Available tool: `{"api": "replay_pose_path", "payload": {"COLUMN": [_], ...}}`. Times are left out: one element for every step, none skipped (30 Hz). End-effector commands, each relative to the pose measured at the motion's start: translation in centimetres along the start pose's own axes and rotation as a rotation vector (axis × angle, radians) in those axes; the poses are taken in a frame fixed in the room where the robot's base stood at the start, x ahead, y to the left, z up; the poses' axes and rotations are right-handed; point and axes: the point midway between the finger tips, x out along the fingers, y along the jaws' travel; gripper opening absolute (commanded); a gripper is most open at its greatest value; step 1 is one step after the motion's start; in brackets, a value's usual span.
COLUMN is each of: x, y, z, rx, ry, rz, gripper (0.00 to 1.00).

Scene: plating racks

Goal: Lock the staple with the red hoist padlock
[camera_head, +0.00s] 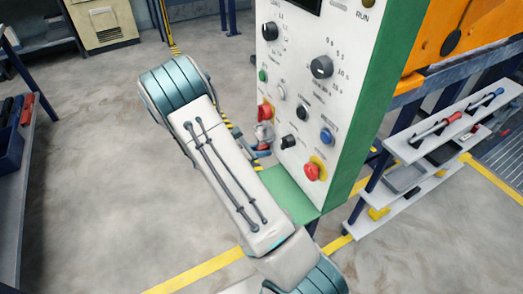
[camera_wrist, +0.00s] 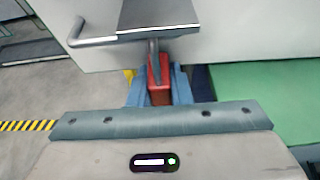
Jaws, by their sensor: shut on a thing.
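My gripper (camera_wrist: 160,90) is shut on a red padlock (camera_wrist: 159,72), its blue-grey fingers on either side of the body. The grey shackle (camera_wrist: 154,48) points up to a grey metal piece (camera_wrist: 158,20) in front of the white panel face. I cannot tell whether the shackle passes through the staple or only overlaps it in view. In the head view my gripper (camera_head: 262,150) is at the lower left edge of the control panel (camera_head: 300,100), largely hidden by my forearm. A small red part, probably the padlock, shows there, below a grey fitting (camera_head: 264,132).
A bent grey handle (camera_wrist: 92,42) sticks out left of the padlock in the wrist view. A green ledge (camera_head: 288,193) lies under the panel, with knobs and a red button (camera_head: 312,171) on its face. A shelf rack (camera_head: 440,130) stands right.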

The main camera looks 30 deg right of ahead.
Motion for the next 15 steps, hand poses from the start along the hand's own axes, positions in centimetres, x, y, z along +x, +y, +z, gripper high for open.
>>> {"api": "replay_pose_path", "payload": {"x": [-0.01,-0.01,-0.03,-0.04,-0.05,-0.07,-0.09,-0.11,-0.13,-0.15,-0.17,-0.19,-0.21,-0.23,-0.25], "y": [0.01,0.01,0.02,0.02,0.02,0.02,0.02,0.02,0.02,0.01,0.01,0.01,0.01,0.01,0.01], "z": [0.04,0.05,0.08,0.11,0.14,0.20,0.24,0.28,0.34,0.38,0.43,0.48,0.52,0.57,0.62], "rx": [0.000,0.000,0.000,0.000,0.000,0.001,0.000,0.001,0.000,0.000,0.000,0.000,0.000,0.000,0.000], "ry": [0.000,0.000,0.000,0.000,0.000,0.000,0.000,0.000,0.000,0.000,0.000,0.000,0.000,0.000,0.000], "rz": [0.000,0.000,0.000,0.000,0.000,0.000,0.000,0.000,0.000,0.000,0.000,0.000,0.000,0.000,0.000], "gripper": [0.00,0.00,0.00,0.00,0.00,0.00,0.00,0.00,0.00,0.00,0.00,0.00,0.00,0.00,0.00]}}
